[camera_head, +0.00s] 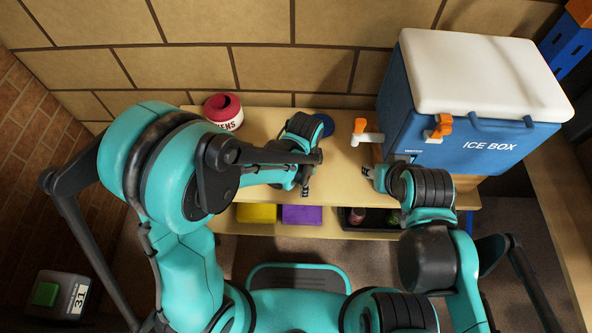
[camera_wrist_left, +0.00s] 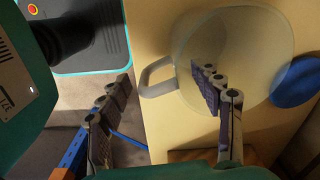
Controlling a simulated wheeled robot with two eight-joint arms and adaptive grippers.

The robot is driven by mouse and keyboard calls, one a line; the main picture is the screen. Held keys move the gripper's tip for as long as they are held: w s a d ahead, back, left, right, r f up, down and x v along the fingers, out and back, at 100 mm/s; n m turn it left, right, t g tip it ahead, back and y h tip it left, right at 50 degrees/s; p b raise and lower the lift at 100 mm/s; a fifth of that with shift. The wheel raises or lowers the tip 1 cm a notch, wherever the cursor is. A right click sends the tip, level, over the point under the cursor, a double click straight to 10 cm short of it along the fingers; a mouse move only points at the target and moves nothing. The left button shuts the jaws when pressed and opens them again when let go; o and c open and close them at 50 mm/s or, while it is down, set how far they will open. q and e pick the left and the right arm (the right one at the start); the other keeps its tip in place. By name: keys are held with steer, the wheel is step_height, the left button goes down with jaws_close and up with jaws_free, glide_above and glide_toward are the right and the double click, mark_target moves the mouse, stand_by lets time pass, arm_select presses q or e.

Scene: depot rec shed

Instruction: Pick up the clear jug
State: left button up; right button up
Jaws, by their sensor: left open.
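The clear jug (camera_wrist_left: 250,25) shows in the left wrist view as a pale, see-through round shape, with its handle (camera_wrist_left: 148,82) pointing left. I cannot make it out in the head view, where my left arm covers that part of the shelf. My left gripper (camera_head: 312,173) is open over the shelf top. In the left wrist view its fingertips (camera_wrist_left: 162,78) lie on either side of the handle. One finger overlaps the jug's round body; I cannot tell whether it is inside or above it. My right gripper (camera_head: 372,175) is beside the ice box, its jaws unclear.
The blue and white ice box (camera_head: 470,130) with orange taps stands at the right. A blue disc (camera_wrist_left: 296,82) lies beside the jug. A red and white container (camera_head: 223,112) is at the shelf's back left. Yellow (camera_head: 256,213) and purple (camera_head: 302,215) items sit on the lower shelf.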

arm_select(q)
steer(key=shift+r, duration=0.1)
jaws_close()
